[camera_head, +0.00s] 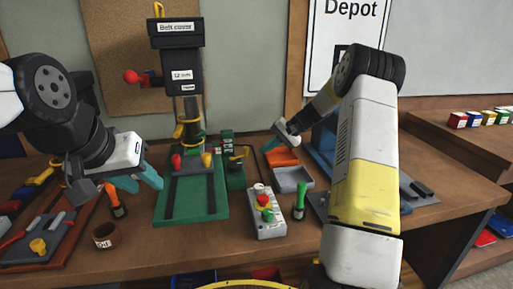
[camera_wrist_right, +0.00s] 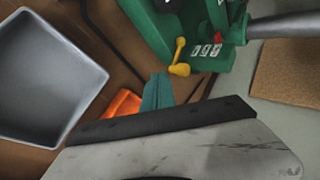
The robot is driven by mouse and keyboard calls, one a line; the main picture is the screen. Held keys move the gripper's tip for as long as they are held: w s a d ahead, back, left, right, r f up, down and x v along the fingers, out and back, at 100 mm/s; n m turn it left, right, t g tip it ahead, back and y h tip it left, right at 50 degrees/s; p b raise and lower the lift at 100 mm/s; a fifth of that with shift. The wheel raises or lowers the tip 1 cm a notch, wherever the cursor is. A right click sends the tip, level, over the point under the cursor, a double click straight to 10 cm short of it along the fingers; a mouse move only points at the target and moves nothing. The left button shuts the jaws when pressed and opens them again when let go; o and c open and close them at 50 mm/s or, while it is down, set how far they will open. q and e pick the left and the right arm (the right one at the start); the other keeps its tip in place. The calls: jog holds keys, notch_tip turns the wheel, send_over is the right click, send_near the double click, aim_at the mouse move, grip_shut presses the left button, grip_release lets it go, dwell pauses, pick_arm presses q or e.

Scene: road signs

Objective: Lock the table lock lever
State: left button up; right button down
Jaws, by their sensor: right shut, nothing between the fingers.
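I cannot tell for sure which lever is the table lock. My right gripper (camera_wrist_right: 157,92) is shut and empty, its teal fingertips a little short of the yellow lever, apart from it. My left gripper (camera_head: 143,180) is open and empty, left of the green base.
A grey tray (camera_head: 291,180) and an orange tray (camera_head: 281,157) lie right of the press. A control box (camera_head: 265,212) with buttons and a green-handled tool (camera_head: 300,202) stand in front.

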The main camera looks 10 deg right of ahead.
jog(key=v, duration=0.9)
jog(key=shift+d+r, duration=0.2)
jog(key=shift+r, duration=0.15)
jog(key=shift+w, duration=0.15)
